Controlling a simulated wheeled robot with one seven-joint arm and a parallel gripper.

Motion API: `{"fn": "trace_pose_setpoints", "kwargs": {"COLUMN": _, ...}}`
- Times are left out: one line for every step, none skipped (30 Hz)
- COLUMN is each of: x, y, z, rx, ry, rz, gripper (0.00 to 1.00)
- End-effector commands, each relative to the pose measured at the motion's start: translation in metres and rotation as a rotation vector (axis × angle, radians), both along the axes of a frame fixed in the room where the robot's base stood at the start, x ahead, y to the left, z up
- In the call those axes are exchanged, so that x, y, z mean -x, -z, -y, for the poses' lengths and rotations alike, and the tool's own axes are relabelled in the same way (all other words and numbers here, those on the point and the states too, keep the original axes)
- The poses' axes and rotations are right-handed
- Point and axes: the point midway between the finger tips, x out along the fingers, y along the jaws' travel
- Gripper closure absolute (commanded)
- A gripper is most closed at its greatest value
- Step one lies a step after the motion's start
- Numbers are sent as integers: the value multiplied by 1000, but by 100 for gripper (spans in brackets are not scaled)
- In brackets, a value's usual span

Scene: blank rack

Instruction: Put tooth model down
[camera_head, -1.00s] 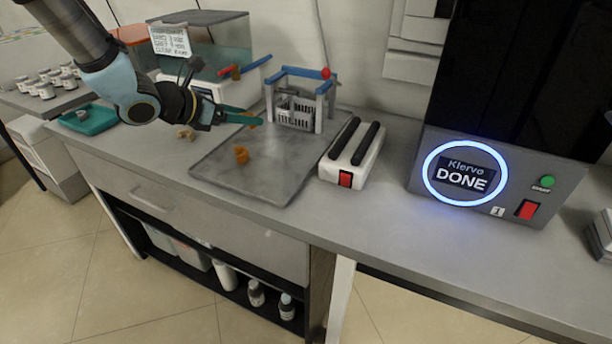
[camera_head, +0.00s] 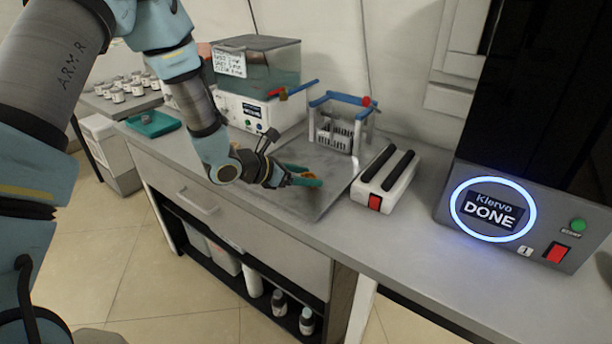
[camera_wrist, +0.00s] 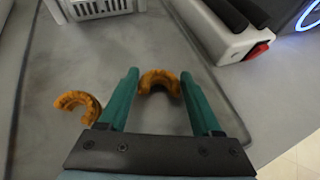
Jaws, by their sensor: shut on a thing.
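My gripper (camera_head: 306,178) is shut on an orange, horseshoe-shaped tooth model (camera_wrist: 160,79), which sits between the tips of its green fingers, low over the grey tray (camera_head: 334,188). The gripper also shows in the wrist view (camera_wrist: 160,84). I cannot tell whether the held model touches the tray. A second orange tooth model (camera_wrist: 77,105) lies on the tray just left of the left finger in the wrist view. In the head view, the gripper and its fingers hide most of both models.
A rack with blue bars and a white basket (camera_head: 338,128) stands at the tray's back. A white device with two black bars and a red switch (camera_head: 385,180) stands right of the tray. A machine showing DONE (camera_head: 495,215) is farther right. The tray's right part is bare.

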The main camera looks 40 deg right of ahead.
Motion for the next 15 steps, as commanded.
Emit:
{"fn": "trace_pose_setpoints", "kwargs": {"x": 0, "y": 3, "z": 0, "rx": -1, "ry": 1, "rz": 0, "gripper": 86}}
{"fn": "trace_pose_setpoints", "kwargs": {"x": 0, "y": 4, "z": 0, "rx": 0, "ry": 0, "rz": 1, "gripper": 86}}
{"fn": "trace_pose_setpoints", "kwargs": {"x": 0, "y": 5, "z": 0, "rx": 0, "ry": 0, "rz": 1, "gripper": 86}}
{"fn": "trace_pose_setpoints", "kwargs": {"x": 0, "y": 5, "z": 0, "rx": 0, "ry": 1, "rz": 2, "gripper": 86}}
{"fn": "trace_pose_setpoints", "kwargs": {"x": 0, "y": 5, "z": 0, "rx": 0, "ry": 1, "rz": 2, "gripper": 86}}
{"fn": "trace_pose_setpoints", "kwargs": {"x": 0, "y": 5, "z": 0, "rx": 0, "ry": 0, "rz": 2, "gripper": 86}}
{"fn": "trace_pose_setpoints", "kwargs": {"x": 0, "y": 5, "z": 0, "rx": 0, "ry": 1, "rz": 2, "gripper": 86}}
{"fn": "trace_pose_setpoints", "kwargs": {"x": 0, "y": 5, "z": 0, "rx": 0, "ry": 0, "rz": 2, "gripper": 86}}
{"fn": "trace_pose_setpoints", "kwargs": {"x": 0, "y": 5, "z": 0, "rx": 0, "ry": 0, "rz": 2, "gripper": 86}}
{"fn": "trace_pose_setpoints", "kwargs": {"x": 0, "y": 5, "z": 0, "rx": 0, "ry": 0, "rz": 2, "gripper": 86}}
{"fn": "trace_pose_setpoints", "kwargs": {"x": 0, "y": 6, "z": 0, "rx": 0, "ry": 0, "rz": 1, "gripper": 86}}
{"fn": "trace_pose_setpoints", "kwargs": {"x": 0, "y": 7, "z": 0, "rx": 0, "ry": 0, "rz": 1, "gripper": 86}}
{"fn": "trace_pose_setpoints", "kwargs": {"x": 0, "y": 8, "z": 0, "rx": 0, "ry": 0, "rz": 1, "gripper": 86}}
{"fn": "trace_pose_setpoints", "kwargs": {"x": 0, "y": 9, "z": 0, "rx": 1, "ry": 0, "rz": 1, "gripper": 86}}
{"fn": "trace_pose_setpoints", "kwargs": {"x": 0, "y": 8, "z": 0, "rx": 1, "ry": 0, "rz": 1, "gripper": 32}}
